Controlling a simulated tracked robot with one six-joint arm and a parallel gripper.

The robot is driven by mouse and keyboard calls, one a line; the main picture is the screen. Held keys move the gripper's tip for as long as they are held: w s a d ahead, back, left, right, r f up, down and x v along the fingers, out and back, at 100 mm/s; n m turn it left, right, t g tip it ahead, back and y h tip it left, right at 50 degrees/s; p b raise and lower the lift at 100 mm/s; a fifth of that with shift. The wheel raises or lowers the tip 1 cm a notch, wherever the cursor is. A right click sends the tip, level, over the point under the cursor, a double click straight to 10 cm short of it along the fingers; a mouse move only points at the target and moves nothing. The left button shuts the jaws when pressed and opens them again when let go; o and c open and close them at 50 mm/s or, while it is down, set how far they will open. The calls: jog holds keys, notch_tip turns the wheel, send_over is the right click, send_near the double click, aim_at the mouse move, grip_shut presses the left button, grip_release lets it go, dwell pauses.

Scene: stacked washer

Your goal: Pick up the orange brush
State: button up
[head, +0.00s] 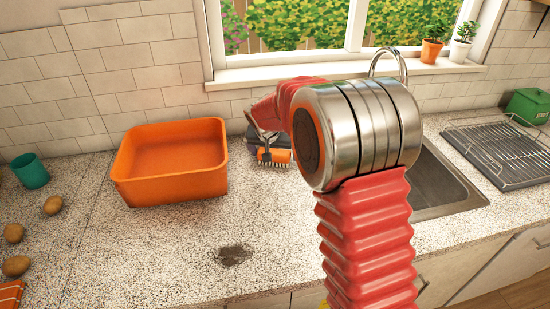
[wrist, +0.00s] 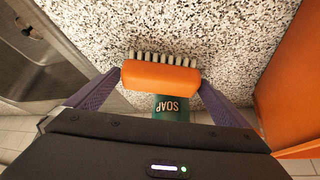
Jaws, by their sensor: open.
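The orange brush (wrist: 160,77) has an orange back and a row of pale bristles, and lies on the speckled counter in the wrist view. It also shows in the head view (head: 275,156), to the right of the orange tub and partly hidden by my arm. My gripper (wrist: 160,79) is open, with one finger on each side of the brush, close to its two ends. I cannot tell whether the fingers touch it. In the head view my gripper (head: 262,143) is at the brush, partly hidden by my arm.
A green soap container (wrist: 171,108) stands right by the brush, partly hidden by my gripper. An orange tub (head: 170,182) is left of the brush, and the sink (head: 440,185) is to the right. The wall and window sill (head: 345,72) are behind. The front counter is mostly clear.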

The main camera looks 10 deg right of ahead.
aim_at(275, 152)
jog(key=shift+c, duration=0.6)
jog(key=c, duration=0.9)
jog(key=shift+s+d+r, duration=0.1)
jog(key=shift+s+r, duration=0.05)
jog(key=shift+r, duration=0.35)
notch_tip(275, 152, up, 6)
jog(key=s+d, duration=0.4)
jog(key=s, duration=0.1)
jog(key=s+d, duration=0.4)
jog(key=s, duration=0.1)
jog(key=s+d, duration=0.4)
jog(key=s, duration=0.1)
jog(key=shift+s+d, duration=0.1)
jog(key=shift+d, duration=0.15)
